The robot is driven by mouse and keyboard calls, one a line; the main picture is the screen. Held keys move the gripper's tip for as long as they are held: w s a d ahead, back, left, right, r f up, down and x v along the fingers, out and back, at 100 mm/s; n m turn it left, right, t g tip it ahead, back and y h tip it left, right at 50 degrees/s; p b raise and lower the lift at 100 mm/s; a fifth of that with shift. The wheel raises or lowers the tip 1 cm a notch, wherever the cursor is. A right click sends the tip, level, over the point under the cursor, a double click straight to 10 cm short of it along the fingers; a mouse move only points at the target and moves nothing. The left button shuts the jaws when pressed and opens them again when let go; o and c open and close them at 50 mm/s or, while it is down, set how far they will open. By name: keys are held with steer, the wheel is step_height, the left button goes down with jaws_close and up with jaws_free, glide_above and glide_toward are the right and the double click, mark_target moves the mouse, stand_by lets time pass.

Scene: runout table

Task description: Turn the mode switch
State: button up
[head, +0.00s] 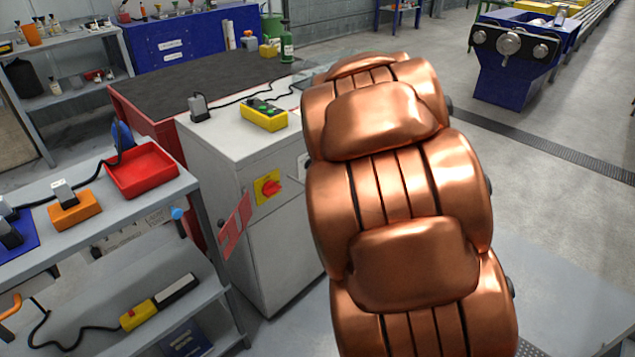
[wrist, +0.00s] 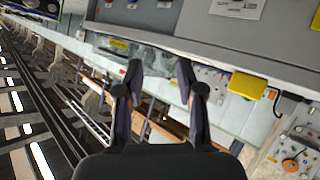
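In the head view a red rotary switch (head: 271,188) sits on a yellow plate on the front of a white cabinet (head: 279,246). I cannot tell whether it is the mode switch. In the wrist view a grey control panel (wrist: 272,160) at the lower right carries an orange knob (wrist: 290,164) and several small controls. My gripper (wrist: 159,70) is open, its two dark fingers apart with nothing between them. The knob lies to the right of and below the fingers, well apart. My copper-coloured arm hides part of the head view, and my gripper does not show there.
A yellow control box (head: 264,115) with a cable lies on the cabinet top. Left of it a grey shelf (head: 100,243) holds a red tray (head: 142,170) and an orange block (head: 75,210). A yellow box (wrist: 247,86) shows right of the fingers in the wrist view.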

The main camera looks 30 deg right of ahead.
steer(key=w+d+f+n+t+y+b, duration=0.35)
steer(key=w+f+b, duration=0.25)
steer(key=f, duration=0.2)
steer(key=s+a+f+n+t+y+b, duration=0.15)
steer(key=a+f+t+y+b, duration=0.25)
steer(key=f+y+b, duration=0.4)
steer(key=f+x, duration=0.1)
steer(key=x, duration=0.7)
steer(key=shift+f+h, duration=0.3)
steer(key=shift+h, duration=0.15)
steer(key=shift+w+a+g, duration=0.1)
steer(key=shift+g, duration=0.15)
jaws_close()
